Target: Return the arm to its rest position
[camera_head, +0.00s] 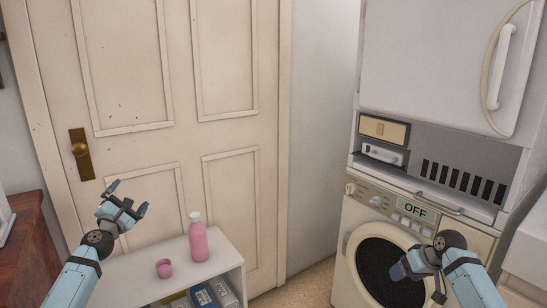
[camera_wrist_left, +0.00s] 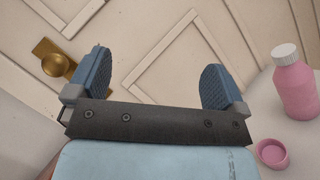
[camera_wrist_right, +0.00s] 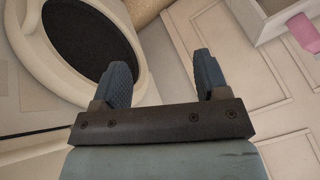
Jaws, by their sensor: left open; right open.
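My left gripper (camera_head: 128,199) is open and empty in the head view, raised in front of the door and to the left of the pink bottle. In the left wrist view its two fingers (camera_wrist_left: 157,80) stand wide apart with only the door behind them. My right gripper (camera_head: 421,283) is in front of the washing machine at the lower right. In the right wrist view its fingers (camera_wrist_right: 164,83) are apart with nothing between them. Neither gripper touches any object that I can see.
A pink bottle (camera_head: 199,241) with a white cap and a small pink cup (camera_head: 164,269) stand on a white shelf unit (camera_head: 221,247). A washing machine (camera_head: 352,235) stands right. The door (camera_head: 185,140) is behind, and a reddish-brown dresser (camera_head: 35,235) is at the left edge.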

